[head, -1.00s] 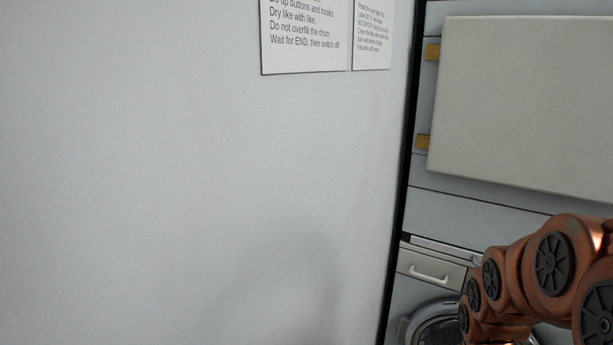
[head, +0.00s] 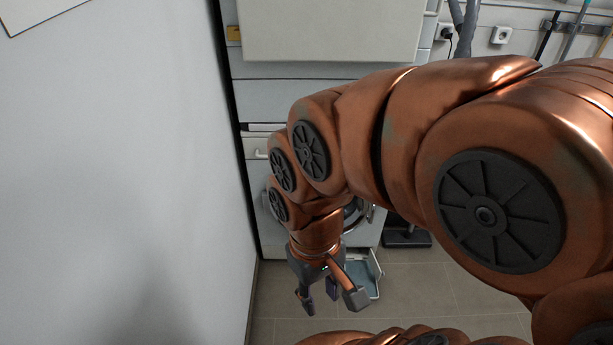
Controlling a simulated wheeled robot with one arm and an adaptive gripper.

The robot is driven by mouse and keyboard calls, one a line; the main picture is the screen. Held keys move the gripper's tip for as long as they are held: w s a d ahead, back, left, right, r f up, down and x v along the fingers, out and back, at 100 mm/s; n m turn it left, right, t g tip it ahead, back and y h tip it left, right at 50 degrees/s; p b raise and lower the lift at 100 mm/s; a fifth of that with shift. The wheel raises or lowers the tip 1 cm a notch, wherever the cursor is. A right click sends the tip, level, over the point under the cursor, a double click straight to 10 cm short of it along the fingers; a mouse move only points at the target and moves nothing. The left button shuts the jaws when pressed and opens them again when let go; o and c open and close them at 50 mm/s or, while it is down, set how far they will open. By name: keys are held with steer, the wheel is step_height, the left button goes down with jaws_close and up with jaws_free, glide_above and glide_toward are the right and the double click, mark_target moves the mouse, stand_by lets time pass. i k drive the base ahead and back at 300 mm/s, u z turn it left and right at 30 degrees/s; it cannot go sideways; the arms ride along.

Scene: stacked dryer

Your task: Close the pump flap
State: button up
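The stacked washer and dryer stand beyond my arm. A pale panel that looks like the pump flap (head: 363,281) stands out, swung open, at the foot of the lower machine (head: 270,238). Its left part is hidden behind my gripper (head: 331,300). My gripper points down with its dark fingers spread, open and empty. In the picture it overlaps the flap's left side; I cannot tell whether they touch. My copper arm covers much of the lower machine, including most of its round door (head: 357,214).
A plain white wall (head: 120,190) fills the left side, close to the machines. A large pale panel (head: 330,28) sits on the upper machine. A dark floor-tool base (head: 408,238) stands right of the machine. Tiled floor (head: 440,285) shows clear in front.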

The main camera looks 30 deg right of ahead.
mark_target(374, 263)
steer(key=u, duration=2.3)
steer(key=k, duration=2.65)
steer(key=z, duration=1.95)
steer(key=k, duration=0.65)
steer(key=u, duration=0.5)
steer(key=i, duration=0.6)
steer(key=u, duration=0.3)
